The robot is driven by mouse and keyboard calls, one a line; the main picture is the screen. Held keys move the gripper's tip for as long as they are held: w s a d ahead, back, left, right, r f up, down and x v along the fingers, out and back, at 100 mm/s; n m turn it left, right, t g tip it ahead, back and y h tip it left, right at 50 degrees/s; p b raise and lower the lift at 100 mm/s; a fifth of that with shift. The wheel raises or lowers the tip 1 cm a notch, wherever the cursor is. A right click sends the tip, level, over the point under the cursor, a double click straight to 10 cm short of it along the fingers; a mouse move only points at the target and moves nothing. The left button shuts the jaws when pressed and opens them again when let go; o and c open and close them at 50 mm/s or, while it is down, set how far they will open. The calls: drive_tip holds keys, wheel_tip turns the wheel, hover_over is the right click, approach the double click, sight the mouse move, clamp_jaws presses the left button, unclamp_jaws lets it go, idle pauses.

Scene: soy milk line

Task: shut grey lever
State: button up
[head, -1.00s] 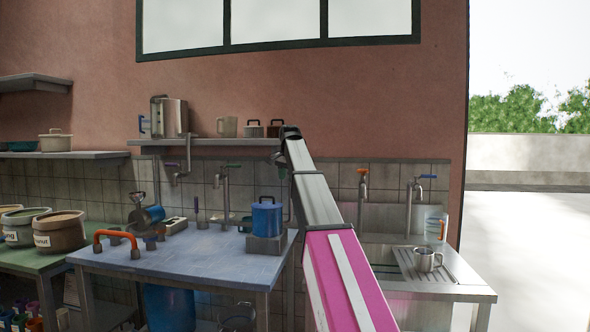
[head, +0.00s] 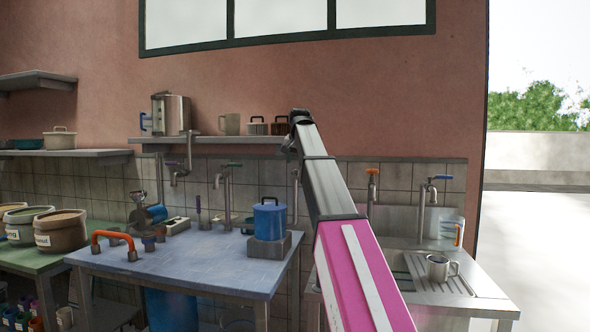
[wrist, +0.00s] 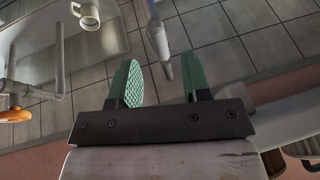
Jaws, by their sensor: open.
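A grey tap (wrist: 155,35) stands between and beyond my fingertips in the wrist view, with a pale lever-like end (wrist: 166,71) near the gap; where lever and body meet is unclear. In the head view a slim grey tap (head: 296,190) shows just left of my arm, its top partly hidden. My gripper (wrist: 157,60) is open with green fingers, and nothing is held. In the head view my gripper (head: 289,147) is small and dark, at the arm's far end by the wall shelf's right end. I see no clear contact with the tap.
Taps with purple (head: 179,172), green (head: 231,165), orange (head: 373,171) and blue (head: 441,177) handles line the tiled wall. A blue pot (head: 269,222) stands on the table below. The shelf (head: 215,140) holds cups.

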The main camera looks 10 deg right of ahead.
sight(295, 170)
drive_tip(key=shift+x, duration=1.9)
drive_tip(key=shift+c, duration=0.2)
clamp_jaws()
